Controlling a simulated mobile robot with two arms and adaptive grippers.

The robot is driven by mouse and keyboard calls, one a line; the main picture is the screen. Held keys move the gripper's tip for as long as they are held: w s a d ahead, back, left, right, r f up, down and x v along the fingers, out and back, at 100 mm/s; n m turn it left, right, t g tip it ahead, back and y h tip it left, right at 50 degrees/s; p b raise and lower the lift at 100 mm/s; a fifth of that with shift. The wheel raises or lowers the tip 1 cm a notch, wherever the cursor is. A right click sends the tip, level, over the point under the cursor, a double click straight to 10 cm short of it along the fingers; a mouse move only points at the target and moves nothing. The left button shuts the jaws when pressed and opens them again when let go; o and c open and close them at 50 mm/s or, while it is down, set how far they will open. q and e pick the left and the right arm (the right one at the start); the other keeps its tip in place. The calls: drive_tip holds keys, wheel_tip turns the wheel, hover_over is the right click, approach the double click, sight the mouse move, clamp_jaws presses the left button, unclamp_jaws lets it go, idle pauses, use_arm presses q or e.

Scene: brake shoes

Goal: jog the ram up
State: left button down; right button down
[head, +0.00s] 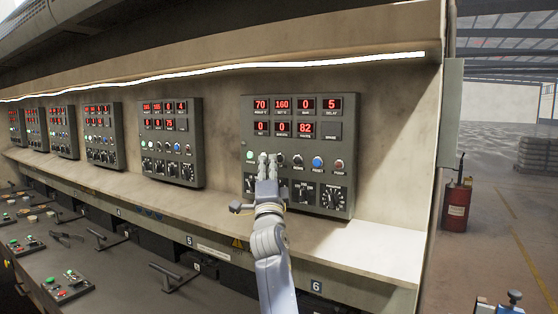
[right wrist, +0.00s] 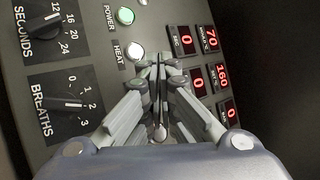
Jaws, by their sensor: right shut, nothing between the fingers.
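The grey control panel (head: 346,115) of press 6 carries red number displays, a row of buttons and several dials below. No label for the ram is readable. My right gripper (head: 267,158) is shut and empty, its fingertips in front of the left part of the button row. In the right wrist view the closed fingertips (right wrist: 160,62) are just beside the white HEAT button (right wrist: 135,51); whether they touch the panel cannot be told. A green POWER light (right wrist: 125,15) is lit. The fingers hide the controls behind them.
Similar panels (head: 171,130) run to the left along the wall. A ledge (head: 370,245) lies below the panel, with lever handles (head: 175,275) and a small button box (head: 68,285) lower. A red drum (head: 457,205) stands on the open floor at right.

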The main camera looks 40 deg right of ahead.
use_arm(q)
drive_tip(key=shift+s, duration=0.3)
drive_tip(key=shift+f, duration=0.2)
use_arm(e)
drive_tip(key=shift+d, duration=0.2)
drive_tip(key=shift+w+d, duration=0.2)
use_arm(q)
drive_tip(key=shift+f+b, duration=0.25)
drive_tip(key=shift+b, duration=0.15)
use_arm(e)
drive_tip(key=shift+w+d, duration=0.15)
drive_tip(key=shift+d, duration=0.35)
idle(1.4)
use_arm(q)
drive_tip(key=shift+f, duration=0.1)
use_arm(e)
drive_tip(key=shift+s+a, duration=0.4)
drive_tip(key=shift+a, duration=0.4)
